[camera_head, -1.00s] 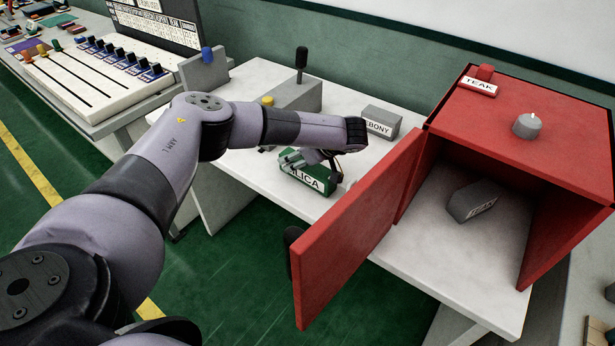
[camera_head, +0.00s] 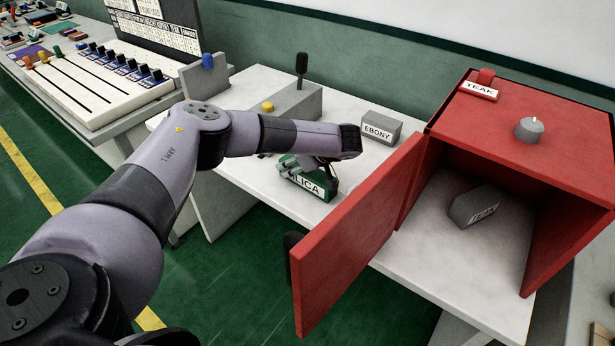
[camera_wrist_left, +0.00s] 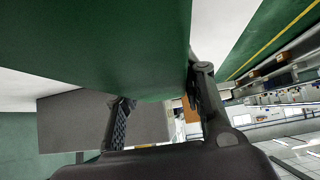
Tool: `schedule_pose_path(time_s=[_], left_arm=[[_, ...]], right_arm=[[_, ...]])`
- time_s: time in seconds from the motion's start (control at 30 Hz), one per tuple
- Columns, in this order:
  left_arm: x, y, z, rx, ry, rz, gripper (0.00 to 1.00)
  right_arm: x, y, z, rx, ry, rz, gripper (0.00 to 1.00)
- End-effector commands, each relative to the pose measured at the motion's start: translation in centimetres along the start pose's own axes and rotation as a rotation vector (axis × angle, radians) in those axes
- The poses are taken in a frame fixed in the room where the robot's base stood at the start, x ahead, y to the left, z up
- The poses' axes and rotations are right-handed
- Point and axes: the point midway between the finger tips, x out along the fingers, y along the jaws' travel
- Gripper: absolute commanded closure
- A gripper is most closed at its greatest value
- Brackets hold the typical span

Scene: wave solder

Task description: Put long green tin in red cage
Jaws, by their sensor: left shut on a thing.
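The long green tin (camera_head: 330,191) has a white label ending in "LICA". In the head view it is at the front edge of the white table, left of the red cage's door. My left gripper (camera_head: 326,166) is shut on it from above and hides part of its top. In the left wrist view the tin (camera_wrist_left: 110,45) fills the upper middle, between the two fingers (camera_wrist_left: 160,110). I cannot tell whether it touches the table. The red cage (camera_head: 545,110) stands at the right with its door (camera_head: 350,235) swung open toward me. My right gripper is not in view.
A grey block labelled "TEAK" (camera_head: 474,206) lies inside the cage, with bare floor around it. A grey "EBONY" block (camera_head: 381,128) stands behind my gripper. A grey box with a black lever (camera_head: 297,100) is at the back. The open door stands between tin and cage.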

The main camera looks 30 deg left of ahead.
Motion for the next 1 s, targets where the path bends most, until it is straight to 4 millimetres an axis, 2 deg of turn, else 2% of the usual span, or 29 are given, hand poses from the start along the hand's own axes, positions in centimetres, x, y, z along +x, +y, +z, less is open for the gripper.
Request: schedule_pose_path(time_s=[0.27, 0.47, 1.0], left_arm=[[0.1, -0.1, 0.0, 0.001, 0.0, -0.001, 1.0], [-0.1, 0.0, -0.1, 0.0, 0.0, 0.0, 1.0], [-2.0, 0.0, -2.1, -0.001, 0.0, 0.0, 1.0]], right_arm=[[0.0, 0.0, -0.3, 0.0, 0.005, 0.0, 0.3], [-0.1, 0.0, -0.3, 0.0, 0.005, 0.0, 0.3], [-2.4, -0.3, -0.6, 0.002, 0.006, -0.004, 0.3]])
